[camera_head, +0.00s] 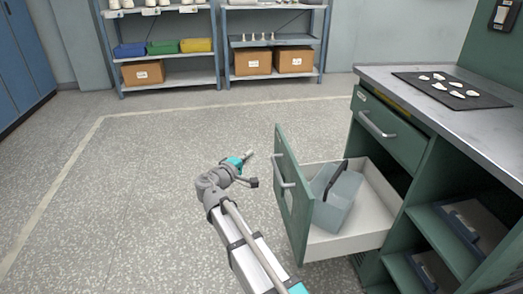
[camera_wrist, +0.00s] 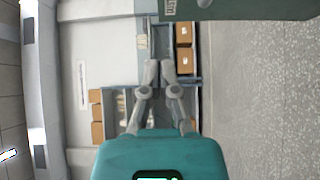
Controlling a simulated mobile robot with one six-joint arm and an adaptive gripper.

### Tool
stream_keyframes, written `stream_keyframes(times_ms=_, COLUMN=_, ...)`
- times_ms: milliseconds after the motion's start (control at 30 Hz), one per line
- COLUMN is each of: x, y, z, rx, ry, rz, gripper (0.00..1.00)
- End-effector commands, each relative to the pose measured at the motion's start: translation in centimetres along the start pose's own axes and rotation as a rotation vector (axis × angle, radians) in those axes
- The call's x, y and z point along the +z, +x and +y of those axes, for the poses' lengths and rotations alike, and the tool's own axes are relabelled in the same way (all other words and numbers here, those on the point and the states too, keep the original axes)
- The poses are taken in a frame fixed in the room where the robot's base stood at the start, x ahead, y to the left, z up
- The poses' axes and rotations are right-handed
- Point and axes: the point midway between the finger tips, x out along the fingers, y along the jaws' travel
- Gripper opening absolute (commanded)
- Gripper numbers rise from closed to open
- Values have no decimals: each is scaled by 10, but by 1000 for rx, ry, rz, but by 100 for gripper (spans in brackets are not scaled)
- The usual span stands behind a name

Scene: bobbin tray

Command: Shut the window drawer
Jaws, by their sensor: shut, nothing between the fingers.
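The open drawer (camera_head: 285,215) has a green front with a bar handle and a pale inner tray, and it is pulled well out of the green workbench. A grey-blue box (camera_head: 338,200) with a dark strap or handle sits inside it. My gripper (camera_head: 249,154) is in front of the drawer front, to its left in the head view, apart from it and empty. In the wrist view my gripper (camera_wrist: 160,64) shows its two grey fingers close together. A green panel with a white label (camera_wrist: 240,9), likely the drawer front, crosses the top right there.
A closed drawer (camera_head: 390,128) lies above the open one. The bench top (camera_head: 400,78) holds a dark mat (camera_head: 455,90) with small white pieces. Shelves (camera_head: 170,82) with bins and boxes stand at the back. The speckled floor on the left is clear.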

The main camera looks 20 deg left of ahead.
Motion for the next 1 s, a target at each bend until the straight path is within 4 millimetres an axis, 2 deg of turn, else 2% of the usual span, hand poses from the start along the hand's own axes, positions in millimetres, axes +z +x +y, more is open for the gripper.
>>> stream_keyframes(times_ms=267, x=0, y=27, z=0, rx=0, ry=0, rz=-3, gripper=0)
stream_keyframes(times_ms=733, x=0, y=99, z=0, rx=0, ry=0, rz=-3, gripper=0)
stream_keyframes(times_ms=1000, x=24, y=119, z=0, rx=0, ry=0, rz=-3, gripper=0)
